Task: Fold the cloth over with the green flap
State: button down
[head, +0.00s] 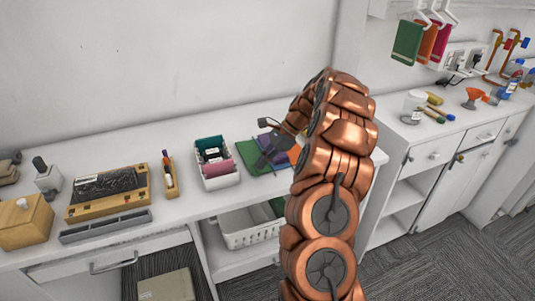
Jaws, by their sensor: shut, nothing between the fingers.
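The cloth lies on the white worktop, partly behind my arm. Its green flap (251,156) shows at the left, an orange part (294,153) at the right and a purple part (282,140) at the back. My dark gripper (263,160) is shut and empty, over the cloth between the green and orange parts. I cannot tell if it touches the cloth. My copper arm hides the area to the right of the cloth.
A white bin (216,177) with rolled cloths stands just left of the cloth. Further left are a wooden pen holder (171,184) and a wooden tray (107,205). A white basket (246,239) sits on the shelf below. Coloured cloths (408,41) hang at upper right.

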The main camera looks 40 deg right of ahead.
jog(key=shift+a+f, duration=0.15)
jog(key=shift+f, duration=0.05)
jog(key=shift+a, duration=0.1)
